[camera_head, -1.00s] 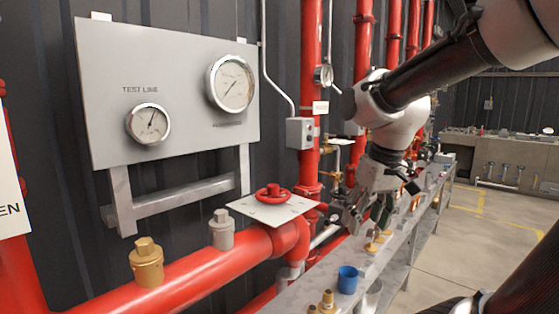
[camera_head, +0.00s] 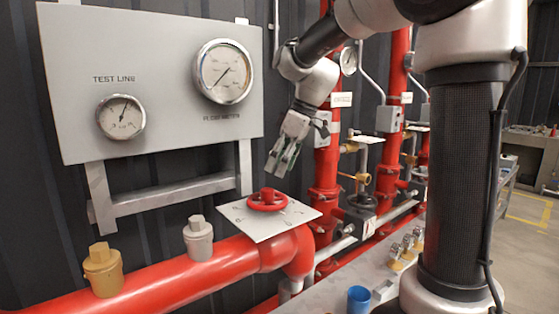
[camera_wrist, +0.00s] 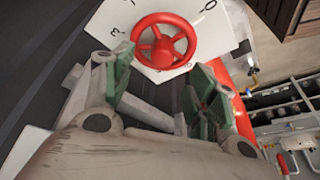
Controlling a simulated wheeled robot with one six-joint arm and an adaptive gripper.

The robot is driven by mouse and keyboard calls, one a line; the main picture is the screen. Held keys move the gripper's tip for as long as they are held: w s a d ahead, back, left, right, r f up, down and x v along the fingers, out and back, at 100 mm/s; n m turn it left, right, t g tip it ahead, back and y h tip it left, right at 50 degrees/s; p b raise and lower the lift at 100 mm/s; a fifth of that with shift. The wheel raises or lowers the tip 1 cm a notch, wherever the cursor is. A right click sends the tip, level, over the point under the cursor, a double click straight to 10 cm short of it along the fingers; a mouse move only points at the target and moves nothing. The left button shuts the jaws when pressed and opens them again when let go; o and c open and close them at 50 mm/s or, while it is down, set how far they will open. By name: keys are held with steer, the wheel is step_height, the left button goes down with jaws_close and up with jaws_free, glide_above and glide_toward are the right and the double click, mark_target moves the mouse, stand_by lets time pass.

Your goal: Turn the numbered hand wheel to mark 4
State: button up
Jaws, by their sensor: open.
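The red hand wheel (camera_head: 267,200) lies flat over a white plate (camera_head: 300,216) with dark marks, on top of the red pipe's elbow. In the wrist view the red wheel (camera_wrist: 164,40) shows with spokes, and the white plate (camera_wrist: 225,25) carries a 0 at upper right and a 3 at left; other marks are partly hidden. My gripper (camera_head: 281,160) is above the wheel, pointing down, apart from it. In the wrist view my gripper (camera_wrist: 158,92) has its green-padded fingers spread with nothing between them, the wheel beyond the tips.
A grey panel (camera_head: 150,50) with a test line gauge (camera_head: 121,117) and a flow meter gauge (camera_head: 223,71) stands behind left. A brass fitting (camera_head: 103,270) and a grey capped fitting (camera_head: 198,238) rise from the red pipe (camera_head: 160,278). Red vertical pipes (camera_head: 327,165) stand to the right.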

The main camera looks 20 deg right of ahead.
mark_target(268, 190)
steer(key=a+f, duration=0.1)
steer(key=f, duration=0.1)
steer(key=a+f+n, duration=0.1)
steer(key=f, duration=0.1)
steer(key=w+a+f+n, duration=0.1)
steer(key=f, duration=0.2)
steer(key=shift+w, duration=0.1)
stand_by(0.4)
